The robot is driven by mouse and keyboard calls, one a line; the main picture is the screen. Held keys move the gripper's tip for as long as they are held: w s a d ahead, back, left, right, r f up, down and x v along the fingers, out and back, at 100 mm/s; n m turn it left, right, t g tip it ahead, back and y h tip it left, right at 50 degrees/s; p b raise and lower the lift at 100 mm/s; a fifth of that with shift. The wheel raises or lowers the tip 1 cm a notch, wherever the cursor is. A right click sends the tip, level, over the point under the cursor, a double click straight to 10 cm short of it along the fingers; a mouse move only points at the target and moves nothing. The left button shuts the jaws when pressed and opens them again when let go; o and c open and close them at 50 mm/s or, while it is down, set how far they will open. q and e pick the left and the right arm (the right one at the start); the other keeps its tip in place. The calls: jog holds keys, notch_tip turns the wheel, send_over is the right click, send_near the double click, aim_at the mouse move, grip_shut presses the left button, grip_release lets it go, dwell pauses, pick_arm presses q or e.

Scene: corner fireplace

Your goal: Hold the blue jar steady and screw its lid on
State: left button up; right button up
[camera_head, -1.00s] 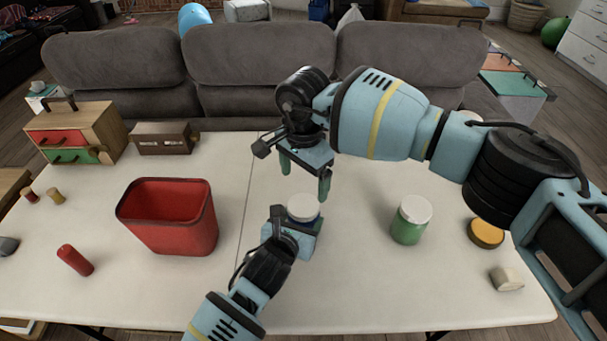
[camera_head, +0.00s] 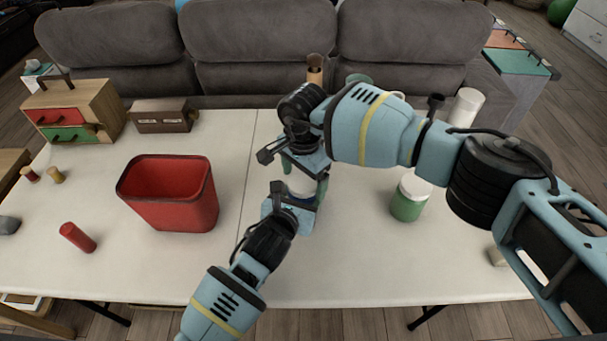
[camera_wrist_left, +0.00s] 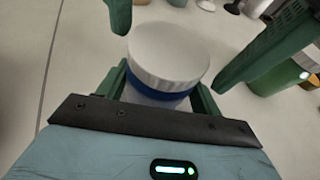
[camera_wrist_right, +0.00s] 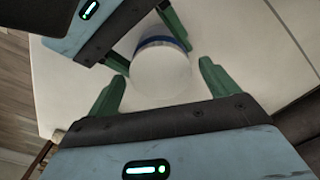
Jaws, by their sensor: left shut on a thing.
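The blue jar stands on the white table with its white lid (camera_head: 300,183) sitting level on top. In the left wrist view a blue band (camera_wrist_left: 162,97) shows under the lid (camera_wrist_left: 168,52); how tightly it sits I cannot tell. My left gripper (camera_head: 293,207) is shut on the jar's body from the near side. My right gripper (camera_head: 304,177) reaches down from above, its fingers on either side of the lid. In the right wrist view these fingers are open, with visible gaps to the lid (camera_wrist_right: 160,75).
A red bin (camera_head: 170,195) stands left of the jar. A green jar with a white lid (camera_head: 409,198) stands to the right, under my right arm. A red cylinder (camera_head: 78,237) lies at the left. A small drawer chest (camera_head: 75,110) and a brown box (camera_head: 163,115) stand at the back left.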

jog(key=c, duration=1)
jog(key=m, duration=1.2)
jog(key=o, duration=1.2)
jog(key=shift+s, duration=0.1)
notch_tip(320, 180, up, 12)
